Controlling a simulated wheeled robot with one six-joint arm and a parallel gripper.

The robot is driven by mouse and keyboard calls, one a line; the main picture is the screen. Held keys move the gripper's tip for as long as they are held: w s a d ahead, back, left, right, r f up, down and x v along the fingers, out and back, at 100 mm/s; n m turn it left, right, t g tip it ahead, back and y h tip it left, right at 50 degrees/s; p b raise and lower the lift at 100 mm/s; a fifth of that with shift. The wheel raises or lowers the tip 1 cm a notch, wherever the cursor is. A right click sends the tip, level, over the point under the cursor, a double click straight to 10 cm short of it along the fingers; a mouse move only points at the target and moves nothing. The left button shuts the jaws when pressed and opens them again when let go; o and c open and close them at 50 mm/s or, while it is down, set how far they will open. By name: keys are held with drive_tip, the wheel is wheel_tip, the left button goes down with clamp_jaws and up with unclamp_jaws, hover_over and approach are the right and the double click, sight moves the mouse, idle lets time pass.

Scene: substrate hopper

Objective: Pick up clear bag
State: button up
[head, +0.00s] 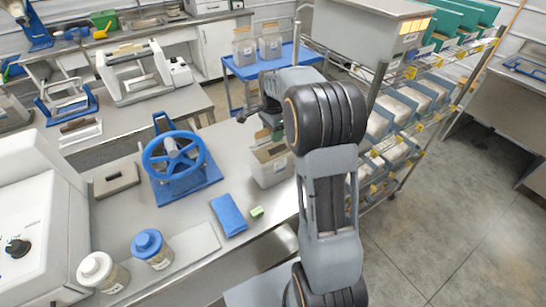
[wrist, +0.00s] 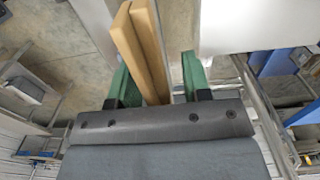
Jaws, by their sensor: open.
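Two see-through, bag-like containers with pale contents and labels, a left one (head: 243,52) and a right one (head: 270,44), stand upright on a blue cart in the head view. A greyish see-through container (head: 271,165) with a label stands on the near bench, partly behind my arm. I cannot tell which of these is the clear bag. My gripper shows in the wrist view (wrist: 155,62) with two green fingers apart. Two tan slabs (wrist: 143,45) show between and beyond the fingers; contact is not clear. In the head view my gripper is mostly hidden by my arm, above the see-through container.
The blue cart (head: 262,68) stands behind. A bin rack (head: 400,110) is at right. Floor is free at lower right.

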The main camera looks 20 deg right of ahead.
drive_tip(key=shift+c, duration=0.2)
clamp_jaws()
idle(0.3)
drive_tip(key=shift+w+r, duration=0.1)
